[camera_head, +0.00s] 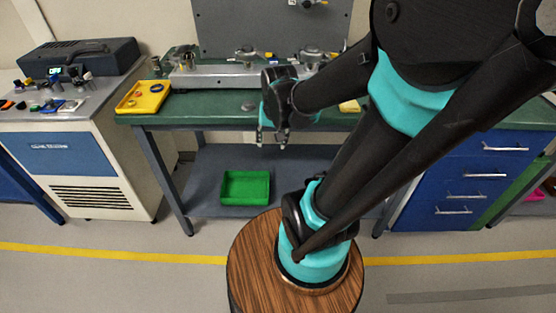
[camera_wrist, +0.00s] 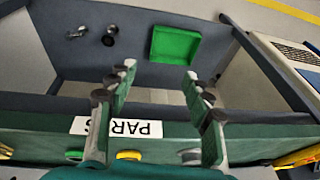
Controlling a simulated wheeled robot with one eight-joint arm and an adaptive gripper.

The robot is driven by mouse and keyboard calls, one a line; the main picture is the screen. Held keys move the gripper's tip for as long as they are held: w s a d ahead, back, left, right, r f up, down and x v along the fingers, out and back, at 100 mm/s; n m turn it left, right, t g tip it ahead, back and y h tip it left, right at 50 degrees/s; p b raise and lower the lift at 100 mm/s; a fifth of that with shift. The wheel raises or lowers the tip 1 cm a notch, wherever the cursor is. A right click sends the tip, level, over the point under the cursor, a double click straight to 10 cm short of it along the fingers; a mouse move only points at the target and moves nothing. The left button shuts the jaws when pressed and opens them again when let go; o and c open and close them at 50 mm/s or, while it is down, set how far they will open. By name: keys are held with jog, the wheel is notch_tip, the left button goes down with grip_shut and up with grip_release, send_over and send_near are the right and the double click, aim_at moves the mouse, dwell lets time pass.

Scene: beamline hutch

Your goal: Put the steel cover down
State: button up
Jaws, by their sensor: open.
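My gripper (camera_head: 271,145) hangs just in front of the workbench's front edge, fingers pointing down. In the wrist view my gripper (camera_wrist: 160,72) is open, with nothing between the fingertips. I cannot say for sure which thing is the steel cover. A small flat grey disc (camera_head: 248,107) lies on the green bench top, left of my gripper. A grey round piece, perhaps the same disc, shows partly at the bench edge in the wrist view (camera_wrist: 190,155). Two small metallic pieces, one shiny (camera_wrist: 76,33) and one dark (camera_wrist: 110,36), lie on the lower shelf.
The green workbench (camera_head: 205,108) carries a yellow tray (camera_head: 132,108) and metal fixtures (camera_head: 247,57). A green bin (camera_head: 262,188) stands on the lower shelf (camera_head: 205,168), and also shows in the wrist view (camera_wrist: 176,48). Blue drawers (camera_head: 468,172) stand right; a white cabinet (camera_head: 60,160) stands left.

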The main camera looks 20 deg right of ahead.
jog(key=s+f+n, duration=0.4)
jog(key=s, duration=0.1)
jog(key=shift+s+d+f+t, duration=0.25)
jog(key=shift+d+f+t, duration=0.05)
jog(key=shift+t, duration=0.1)
